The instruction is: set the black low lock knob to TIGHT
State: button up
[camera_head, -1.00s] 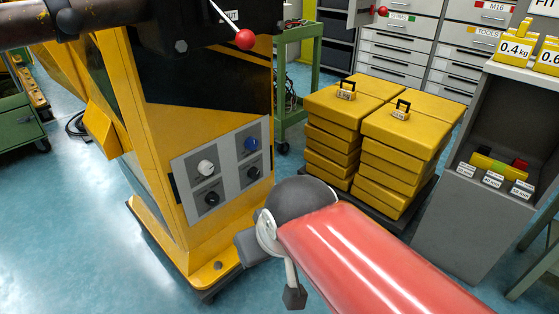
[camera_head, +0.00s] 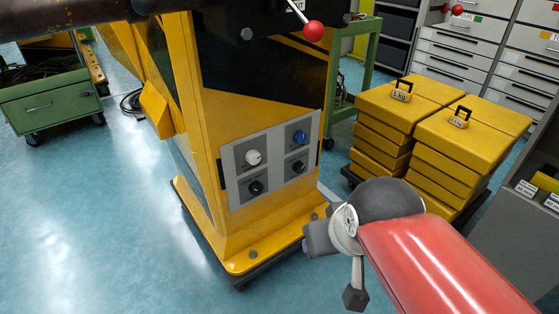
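A grey control panel (camera_head: 273,160) is on the front of the yellow machine column. Its lower row has a black knob at left (camera_head: 255,187) and another black knob at right (camera_head: 298,166). Above them are a white knob (camera_head: 253,157) and a blue knob (camera_head: 299,136). The labels and knob settings are too small to read, so I cannot tell which black knob is the low lock. My red arm comes in from the lower right. The dark parts at its end are right of and below the panel, apart from the knobs. I cannot make out gripper fingers.
The yellow column's base (camera_head: 245,258) juts out below the panel. Stacked yellow weights (camera_head: 390,125) stand at the right, beyond my arm. A red ball-ended lever (camera_head: 313,31) is above the panel. The blue floor at left is clear; a green cart (camera_head: 50,105) stands behind.

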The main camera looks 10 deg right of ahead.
aim_at(256, 187)
jog(key=k+u, duration=0.15)
jog(key=u, duration=0.3)
jog(key=k+u, duration=0.1)
jog(key=u, duration=0.3)
jog(key=k+u, duration=0.15)
jog(key=u, duration=0.3)
